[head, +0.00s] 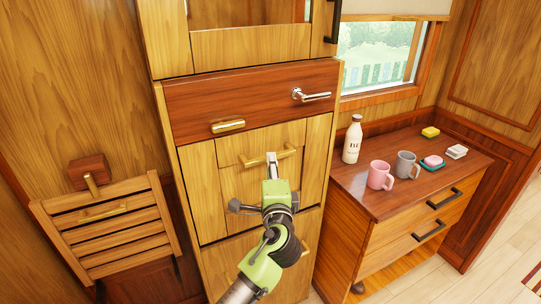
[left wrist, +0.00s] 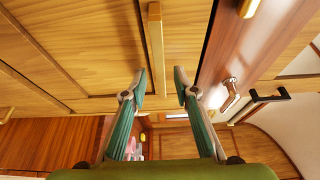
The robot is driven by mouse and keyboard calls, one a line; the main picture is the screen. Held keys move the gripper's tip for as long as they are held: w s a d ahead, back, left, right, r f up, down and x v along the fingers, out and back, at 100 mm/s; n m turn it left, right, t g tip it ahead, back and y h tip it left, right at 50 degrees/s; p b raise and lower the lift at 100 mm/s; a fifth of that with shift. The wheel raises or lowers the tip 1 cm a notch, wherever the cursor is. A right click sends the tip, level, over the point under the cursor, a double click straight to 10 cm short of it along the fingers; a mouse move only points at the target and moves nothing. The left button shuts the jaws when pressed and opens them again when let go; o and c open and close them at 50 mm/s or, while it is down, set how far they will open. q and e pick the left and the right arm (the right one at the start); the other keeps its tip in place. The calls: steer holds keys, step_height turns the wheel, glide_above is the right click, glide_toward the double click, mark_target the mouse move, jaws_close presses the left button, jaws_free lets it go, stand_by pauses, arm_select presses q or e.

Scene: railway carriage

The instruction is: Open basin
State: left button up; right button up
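The tall wooden cabinet has a dark red-brown panel (head: 262,98) with a brass pull (head: 228,126) and a silver lever (head: 312,95). Below it is a lighter panel (head: 236,153) with a horizontal brass bar handle (head: 286,155). Both panels look closed, and no basin bowl shows; I cannot tell which panel hides it. My left gripper (head: 271,166) is in front of the bar handle. In the left wrist view my left gripper (left wrist: 161,92) is open and empty; the bar handle (left wrist: 156,50) lies ahead between its fingertips. My right gripper is not in view.
At right, a low cabinet (head: 388,205) holds a white bottle (head: 353,140), a pink mug (head: 380,176), a grey mug (head: 406,165) and small soap-like blocks. A slatted folding panel (head: 110,225) hangs on the left wall.

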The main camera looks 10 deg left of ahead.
arm_select(q)
steer(key=shift+x, duration=2.45)
jaws_close()
